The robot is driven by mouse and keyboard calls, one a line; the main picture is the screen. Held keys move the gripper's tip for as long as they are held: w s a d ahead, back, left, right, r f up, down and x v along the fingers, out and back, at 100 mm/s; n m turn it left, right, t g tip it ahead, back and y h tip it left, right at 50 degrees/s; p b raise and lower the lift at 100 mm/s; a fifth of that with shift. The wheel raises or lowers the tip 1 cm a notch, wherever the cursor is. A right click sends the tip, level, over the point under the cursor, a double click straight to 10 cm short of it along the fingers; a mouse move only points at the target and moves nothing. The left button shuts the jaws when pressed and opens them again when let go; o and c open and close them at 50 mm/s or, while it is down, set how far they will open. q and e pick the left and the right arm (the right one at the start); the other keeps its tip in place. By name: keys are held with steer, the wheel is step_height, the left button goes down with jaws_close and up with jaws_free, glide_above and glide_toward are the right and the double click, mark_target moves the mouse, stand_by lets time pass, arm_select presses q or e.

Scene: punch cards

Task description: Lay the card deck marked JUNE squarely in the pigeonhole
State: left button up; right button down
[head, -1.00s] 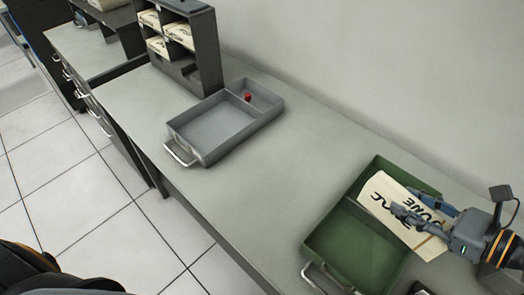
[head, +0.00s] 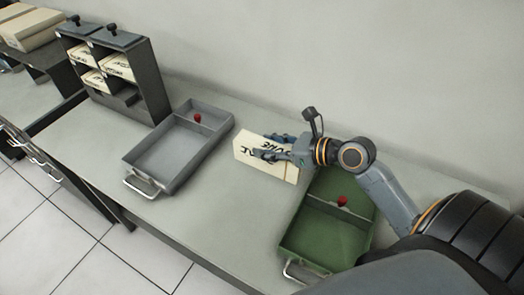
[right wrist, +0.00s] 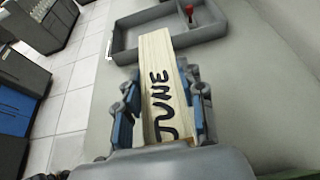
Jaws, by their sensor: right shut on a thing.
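The JUNE card deck (head: 247,149) is a cream block with black lettering, held above the table between the grey tray and the green tray. My right gripper (head: 270,150) is shut on it. In the right wrist view the deck (right wrist: 155,60) stands between the two blue-padded fingers (right wrist: 160,112), with JUNE readable along its edge. The dark grey pigeonhole rack (head: 152,88) stands at the back left. Cream decks (head: 117,67) fill several of its upper slots, and a lower slot (head: 127,97) looks dark and empty. My left gripper is not in view.
A grey tray (head: 178,172) with a red knob (head: 198,118) lies between the rack and the deck. A green tray (head: 322,238), with another red knob (head: 342,200), lies at the right. Bare table (head: 230,215) shows between the trays. A wall runs behind.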

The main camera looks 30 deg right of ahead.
steer(key=shift+w+d+f, duration=0.6)
steer(key=shift+w+f, duration=0.45)
steer(key=shift+f, duration=0.6)
steer(key=shift+w+d+f, duration=0.55)
steer(key=shift+w+f, duration=0.45)
steer(key=shift+f, duration=0.6)
steer(key=shift+w+d+f, duration=0.6)
steer(key=shift+w+f, duration=0.45)
steer(key=shift+f, duration=0.6)
steer(key=c, duration=0.8)
jaws_free()
steer(key=shift+f, duration=0.2)
steer(key=shift+r, duration=0.15)
